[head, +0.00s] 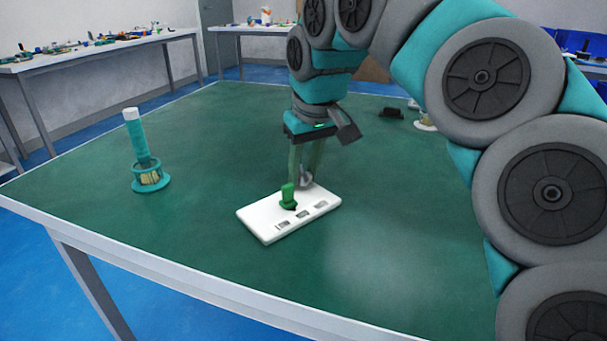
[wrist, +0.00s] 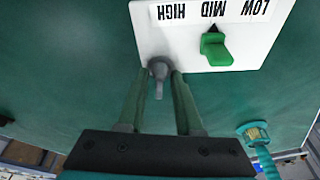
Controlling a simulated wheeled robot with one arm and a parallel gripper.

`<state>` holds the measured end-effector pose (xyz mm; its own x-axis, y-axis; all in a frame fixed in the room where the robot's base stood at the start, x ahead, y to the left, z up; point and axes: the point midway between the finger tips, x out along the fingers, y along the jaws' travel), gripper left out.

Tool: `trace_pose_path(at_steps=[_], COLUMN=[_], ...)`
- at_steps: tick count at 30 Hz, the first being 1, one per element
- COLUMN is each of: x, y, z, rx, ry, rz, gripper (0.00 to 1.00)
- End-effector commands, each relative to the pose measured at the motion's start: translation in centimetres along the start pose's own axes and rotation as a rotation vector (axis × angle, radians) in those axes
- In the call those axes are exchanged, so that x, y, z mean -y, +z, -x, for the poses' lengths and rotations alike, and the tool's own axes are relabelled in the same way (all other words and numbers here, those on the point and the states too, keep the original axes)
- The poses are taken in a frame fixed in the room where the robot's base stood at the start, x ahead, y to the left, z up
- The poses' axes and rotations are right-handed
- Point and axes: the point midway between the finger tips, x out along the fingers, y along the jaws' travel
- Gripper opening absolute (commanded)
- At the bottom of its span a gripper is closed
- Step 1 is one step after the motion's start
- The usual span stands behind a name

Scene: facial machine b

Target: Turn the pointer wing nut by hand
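A white plate (head: 262,224) lies on the green table, with a green knob (head: 288,197) standing on it. The plate (wrist: 150,40) and knob (wrist: 215,50) also show in the wrist view. The knob's black pointer tip is at MID. A grey wing-shaped piece (wrist: 158,70) sits at the plate's edge, beside the knob; it shows small in the head view (head: 306,180). My gripper (head: 307,178) points down there, its fingertips (wrist: 160,74) apart on either side of the grey piece. Whether they touch it is unclear. The green knob is outside the fingers.
The plate has a label strip (wrist: 180,12) reading LOW, MID, HIGH, upside down in the wrist view. A teal cylinder with a white top (head: 138,140) stands in a ring base at the table's left. Small dark items (head: 391,113) lie behind my gripper. The table's front is clear.

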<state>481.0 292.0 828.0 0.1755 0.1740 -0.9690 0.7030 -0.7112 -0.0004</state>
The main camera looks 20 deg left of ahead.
Motion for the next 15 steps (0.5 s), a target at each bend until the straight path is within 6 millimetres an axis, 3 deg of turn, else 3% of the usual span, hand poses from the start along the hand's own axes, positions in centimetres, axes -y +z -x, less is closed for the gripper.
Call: trace_pose_path(at_steps=[1, 8, 15], x=[0.00, 0.00, -0.09], y=[0.00, 0.00, 0.04], z=[0.00, 0.00, -0.16], rx=[0.000, 0.000, 0.000], ry=[0.000, 0.000, 0.007], rz=[0.000, 0.000, -0.020], gripper=[0.27, 0.01, 0.00])
